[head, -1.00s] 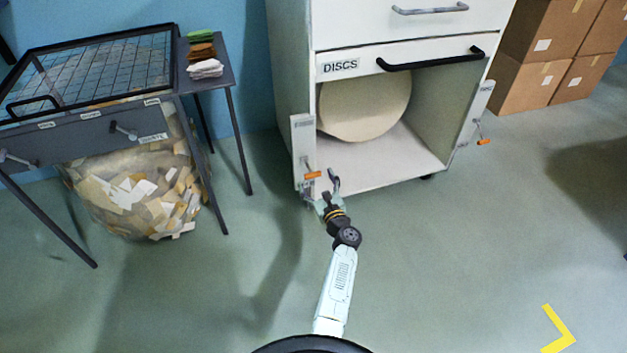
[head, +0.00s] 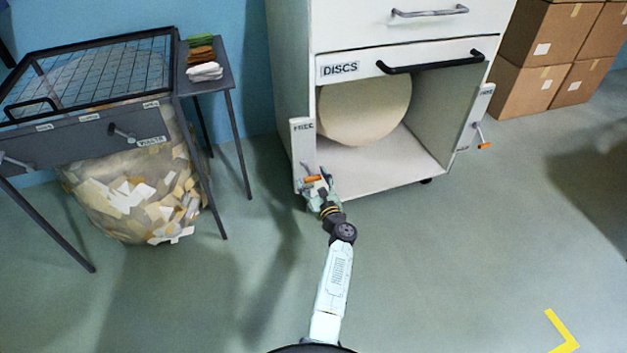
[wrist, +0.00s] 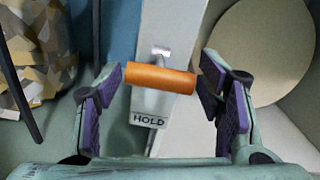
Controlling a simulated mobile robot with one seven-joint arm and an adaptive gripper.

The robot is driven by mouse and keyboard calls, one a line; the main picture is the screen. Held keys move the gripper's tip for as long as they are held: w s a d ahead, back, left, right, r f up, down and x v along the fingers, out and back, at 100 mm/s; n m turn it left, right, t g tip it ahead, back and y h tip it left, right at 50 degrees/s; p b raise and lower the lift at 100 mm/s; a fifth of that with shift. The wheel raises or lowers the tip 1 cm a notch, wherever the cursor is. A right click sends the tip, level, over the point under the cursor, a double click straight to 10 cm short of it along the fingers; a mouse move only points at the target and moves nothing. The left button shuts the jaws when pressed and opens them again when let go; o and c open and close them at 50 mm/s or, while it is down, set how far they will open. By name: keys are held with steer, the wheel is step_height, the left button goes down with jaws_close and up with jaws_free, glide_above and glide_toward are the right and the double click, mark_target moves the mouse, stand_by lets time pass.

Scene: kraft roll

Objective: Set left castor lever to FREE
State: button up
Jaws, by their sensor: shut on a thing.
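The left castor lever has an orange grip (head: 312,179) on the white plate (head: 303,150) at the cabinet's front left edge. The plate reads FREE near its top. In the wrist view the orange grip (wrist: 160,79) lies crosswise, and the HOLD label (wrist: 149,120) shows just below it. My gripper (head: 319,187) is at the lever. Its purple-padded fingers stand at either end of the grip and are shut on it. The lever's metal stem (wrist: 160,52) shows above the grip.
The cabinet (head: 396,181) stands open below its DISCS drawer (head: 340,69), with a large pale disc (head: 365,112) inside. A second orange-tipped lever (head: 483,146) is at its right edge. A dark table (head: 85,140) and a bag of scraps (head: 135,195) stand left. Floor in front is clear.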

steer(key=shift+d+r, duration=0.1)
steer(key=shift+d, duration=0.1)
steer(key=c, duration=0.9)
steer(key=r+p, duration=0.1)
steer(key=p, duration=0.3)
steer(key=shift+w+r+g+h, duration=0.15)
steer(key=shift+r+g+h, duration=0.15)
steer(key=shift+r+g, duration=0.1)
steer(key=p, duration=0.3)
steer(key=r+g+p, duration=0.1)
steer(key=p, duration=0.3)
steer(key=shift+w+r+h, duration=0.2)
steer(key=shift+w+h, duration=0.05)
steer(key=shift+h, duration=0.05)
steer(key=shift+w+r+g+p, duration=0.15)
steer(key=shift+g+p, duration=0.15)
steer(key=shift+p, duration=0.1)
steer(key=shift+w+a+r, duration=0.1)
steer(key=shift+w+r, duration=0.35)
steer(key=shift+r, duration=0.15)
steer(key=o, duration=1.4)
steer(key=shift+o, duration=1.1)
steer(key=shift+s+f, duration=0.15)
